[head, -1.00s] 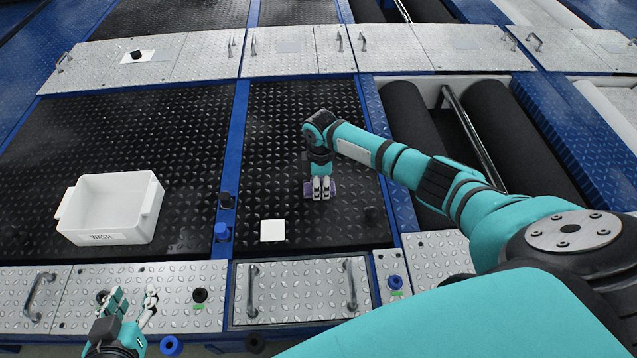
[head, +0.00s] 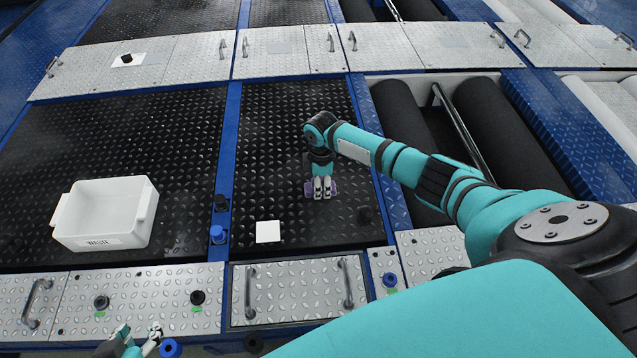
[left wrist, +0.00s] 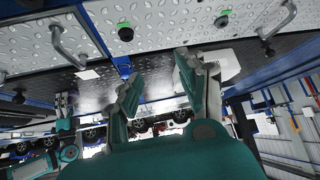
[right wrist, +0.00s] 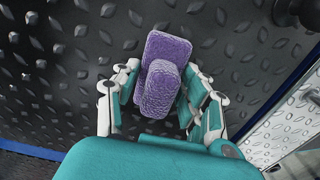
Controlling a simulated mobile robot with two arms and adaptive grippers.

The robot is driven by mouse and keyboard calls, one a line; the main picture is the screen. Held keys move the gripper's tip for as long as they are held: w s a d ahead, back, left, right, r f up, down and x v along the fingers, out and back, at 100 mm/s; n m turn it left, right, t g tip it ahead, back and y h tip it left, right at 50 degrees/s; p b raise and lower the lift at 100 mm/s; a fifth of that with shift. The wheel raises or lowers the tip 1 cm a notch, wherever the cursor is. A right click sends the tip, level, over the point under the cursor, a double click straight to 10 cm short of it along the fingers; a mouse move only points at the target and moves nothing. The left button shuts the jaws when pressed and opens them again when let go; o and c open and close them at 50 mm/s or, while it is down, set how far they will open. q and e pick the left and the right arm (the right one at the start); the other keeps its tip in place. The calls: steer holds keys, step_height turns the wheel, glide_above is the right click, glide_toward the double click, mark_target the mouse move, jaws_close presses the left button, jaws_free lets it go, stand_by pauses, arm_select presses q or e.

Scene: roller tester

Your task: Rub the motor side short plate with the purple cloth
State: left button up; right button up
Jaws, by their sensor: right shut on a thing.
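The purple cloth (head: 309,188) is a folded pad held low over the short black diamond plate (head: 285,125) in the middle of the head view. My right gripper (head: 322,190) is shut on it. In the right wrist view the cloth (right wrist: 160,75) sits between the fingers (right wrist: 158,100), with the black plate close behind it; I cannot tell whether they touch. My left gripper (head: 140,343) is at the bottom edge of the head view, partly cut off. In the left wrist view its fingers (left wrist: 157,90) are spread and empty.
A white square (head: 268,231) lies on the short plate. A white bin (head: 105,214) stands on the wider black plate at left. Blue (head: 217,234) and black (head: 220,202) knobs stand on the strip between. A silver handled cover (head: 298,288) lies in front; black rollers (head: 410,135) are at right.

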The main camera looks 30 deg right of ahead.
steer(key=shift+s+d+f, duration=0.1)
steer(key=shift+s+d, duration=0.05)
steer(key=shift+d, duration=0.1)
steer(key=shift+w+a, duration=0.25)
steer(key=shift+a, duration=0.45)
steer(key=shift+w+a+r, duration=0.2)
steer(key=shift+w+a, duration=0.3)
steer(key=shift+a, duration=0.35)
arm_select(q)
steer(key=shift+s+a+f+g, duration=0.2)
steer(key=shift+s+f+g, duration=0.1)
steer(key=shift+s, duration=0.25)
steer(key=shift+s+a+f+g, duration=0.2)
steer(key=shift+s+f+g, duration=0.1)
steer(key=shift+s, duration=0.2)
